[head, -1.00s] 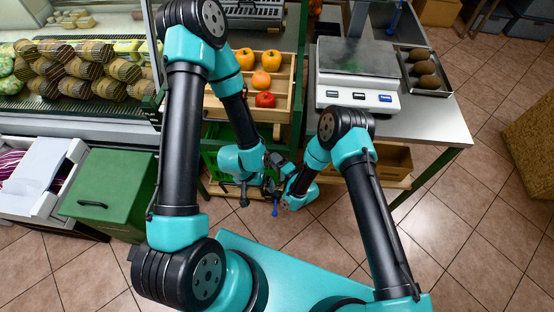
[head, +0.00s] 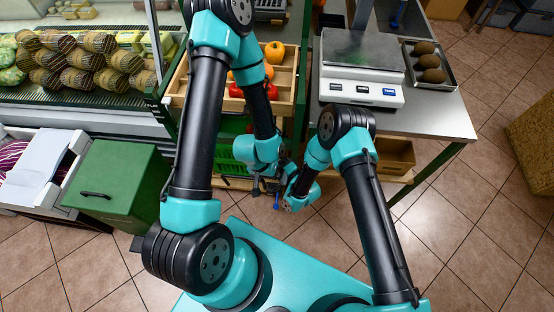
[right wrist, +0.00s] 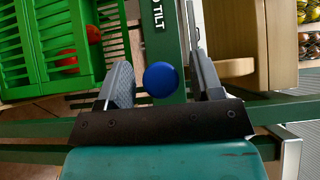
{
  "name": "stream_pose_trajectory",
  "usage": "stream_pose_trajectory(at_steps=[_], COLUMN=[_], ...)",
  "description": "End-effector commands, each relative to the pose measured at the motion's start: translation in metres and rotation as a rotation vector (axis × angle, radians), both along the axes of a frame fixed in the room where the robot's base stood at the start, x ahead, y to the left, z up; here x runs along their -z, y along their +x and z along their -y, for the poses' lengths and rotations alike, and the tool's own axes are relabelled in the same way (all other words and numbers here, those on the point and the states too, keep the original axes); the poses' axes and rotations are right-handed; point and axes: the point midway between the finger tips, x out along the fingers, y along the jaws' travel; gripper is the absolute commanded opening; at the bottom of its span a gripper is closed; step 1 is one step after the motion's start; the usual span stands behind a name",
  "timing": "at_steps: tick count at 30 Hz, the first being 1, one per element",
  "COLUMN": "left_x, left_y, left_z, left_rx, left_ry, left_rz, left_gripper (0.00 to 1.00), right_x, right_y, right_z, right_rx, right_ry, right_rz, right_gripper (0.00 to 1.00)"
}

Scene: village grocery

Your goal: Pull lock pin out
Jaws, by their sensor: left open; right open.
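The lock pin's round blue knob (right wrist: 161,79) shows in the right wrist view, in front of a green post (right wrist: 172,30) with white lettering that ends in "TILT". My right gripper (right wrist: 160,68) is open, with one finger on each side of the knob. A gap shows between the knob and each finger, so it is not gripped. In the head view a small blue piece (head: 276,202) shows low between the two wrists, probably the same knob. My left gripper (head: 267,187) is open close beside it. The pin's shaft is hidden.
A green crate (right wrist: 55,40) with red produce stands left of the post in the right wrist view, and a wooden box (right wrist: 240,40) stands right. In the head view, a wooden fruit tray (head: 285,85) and a table with a scale (head: 360,92) lie beyond.

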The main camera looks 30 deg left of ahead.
Motion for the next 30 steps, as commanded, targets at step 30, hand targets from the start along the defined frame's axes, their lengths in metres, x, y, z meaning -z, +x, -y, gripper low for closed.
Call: stream_pose_trajectory(at_steps=[30], left_x=[0.000], left_y=[0.000], left_z=[0.000], left_rx=[0.000], left_ry=[0.000], left_rz=[0.000], left_gripper=[1.00], right_x=[0.000], right_y=[-0.047], right_z=[0.109], right_rx=[0.004], right_ry=[0.001], right_rz=[-0.004], right_gripper=[0.60])
